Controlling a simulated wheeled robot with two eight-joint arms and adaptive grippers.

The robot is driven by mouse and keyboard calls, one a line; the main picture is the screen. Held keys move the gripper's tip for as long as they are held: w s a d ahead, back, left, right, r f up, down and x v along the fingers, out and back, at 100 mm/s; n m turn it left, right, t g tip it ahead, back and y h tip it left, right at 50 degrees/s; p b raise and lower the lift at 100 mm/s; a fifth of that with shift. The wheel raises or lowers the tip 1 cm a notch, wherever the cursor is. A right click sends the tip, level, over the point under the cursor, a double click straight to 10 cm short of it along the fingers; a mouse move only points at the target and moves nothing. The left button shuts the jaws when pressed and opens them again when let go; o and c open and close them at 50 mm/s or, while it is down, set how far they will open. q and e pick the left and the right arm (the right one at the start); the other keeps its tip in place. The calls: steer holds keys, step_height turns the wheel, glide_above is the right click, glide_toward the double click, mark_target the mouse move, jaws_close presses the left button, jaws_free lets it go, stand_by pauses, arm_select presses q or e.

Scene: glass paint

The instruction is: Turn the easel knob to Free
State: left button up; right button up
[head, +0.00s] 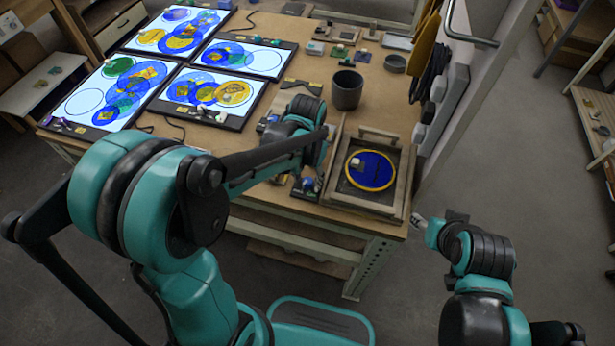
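The wooden easel frame (408,165) lies on the right front corner of the worktable (260,205). It holds a dark blue glass disc (372,172) with a yellow rim and a small pale block on it. My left gripper (309,186) points down just left of the easel, and whether it touches the frame cannot be told. Its fingers are dark and small, so their opening is unclear. I cannot make out the easel knob or its Free mark. My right gripper (432,227) hangs beyond the table's right edge, apart from the easel, its fingers unclear.
Several lit panels (243,56) with coloured glass circles cover the table's left. A dark grey cup (347,90) stands behind the easel and a round dark dish (395,63) farther back. Small items lie at the back. A grey post and cables border the right side.

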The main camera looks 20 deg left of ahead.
mark_target(307, 181)
arm_select(q)
steer(key=shift+r, duration=0.15)
step_height(307, 181, up, 12)
stand_by(0.5)
stand_by(0.4)
steer(key=s+a+f+n+t, duration=0.1)
steer(key=s+a+t, duration=0.1)
steer(key=s, duration=0.3)
steer(key=s+a+f+n+t, duration=0.1)
steer(key=s+a+n+t, duration=0.1)
steer(key=s+t, duration=0.3)
steer(key=shift+s+a+f, duration=0.2)
steer(key=shift+a+f, duration=0.15)
steer(key=shift+a, duration=0.05)
